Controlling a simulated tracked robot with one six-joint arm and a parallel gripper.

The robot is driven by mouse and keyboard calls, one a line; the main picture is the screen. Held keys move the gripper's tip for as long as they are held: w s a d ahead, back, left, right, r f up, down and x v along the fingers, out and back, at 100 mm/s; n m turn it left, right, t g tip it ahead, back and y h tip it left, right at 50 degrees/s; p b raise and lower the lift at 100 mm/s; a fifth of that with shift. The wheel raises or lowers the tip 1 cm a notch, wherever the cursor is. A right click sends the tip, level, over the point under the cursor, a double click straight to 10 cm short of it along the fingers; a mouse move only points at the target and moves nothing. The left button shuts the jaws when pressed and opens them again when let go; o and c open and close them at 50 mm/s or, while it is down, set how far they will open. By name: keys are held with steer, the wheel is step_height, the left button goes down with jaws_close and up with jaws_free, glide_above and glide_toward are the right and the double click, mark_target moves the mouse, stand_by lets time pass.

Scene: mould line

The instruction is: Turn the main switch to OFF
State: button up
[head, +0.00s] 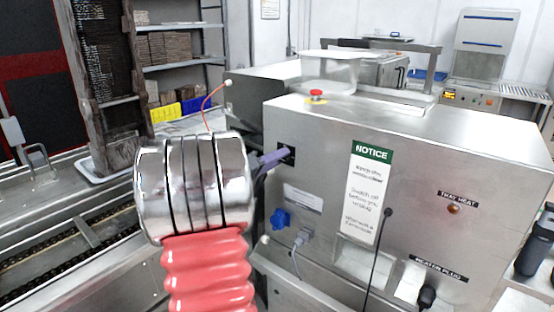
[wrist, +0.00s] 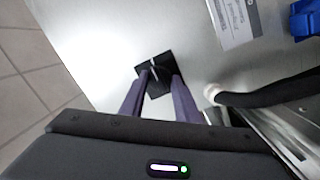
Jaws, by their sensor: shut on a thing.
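The main switch (wrist: 154,70) is a black square plate with a knob and a pale mark, on the machine's steel side. In the head view its black plate (head: 288,152) shows left of the notice, partly covered by my gripper (head: 276,157). In the wrist view my gripper (wrist: 160,78) has its two purple fingers on either side of the knob, shut on it. The knob is mostly hidden between the fingers, and I cannot read its position or any label.
A blue socket (head: 280,219) and a grey plug with its cable (head: 301,238) sit below the switch. A NOTICE sign (head: 366,195) is to the right, with a black hanging cable (head: 377,255). A red button (head: 316,95) is on top. A conveyor (head: 75,240) runs at left.

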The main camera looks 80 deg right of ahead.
steer(key=shift+c, duration=1.1)
steer(key=shift+f+n, duration=0.1)
steer(key=shift+n, duration=0.3)
steer(key=n, duration=0.6)
steer(key=n+t+h, duration=0.1)
steer(key=n, duration=0.5)
steer(key=f+n+h, duration=0.1)
steer(key=n, duration=0.5)
steer(key=shift+s+a, duration=0.1)
steer(key=shift+s, duration=0.1)
steer(key=shift+n+t, duration=0.3)
steer(key=o, duration=0.8)
steer(key=shift+c, duration=0.2)
steer(key=shift+o, duration=1.4)
steer(key=shift+r, duration=0.15)
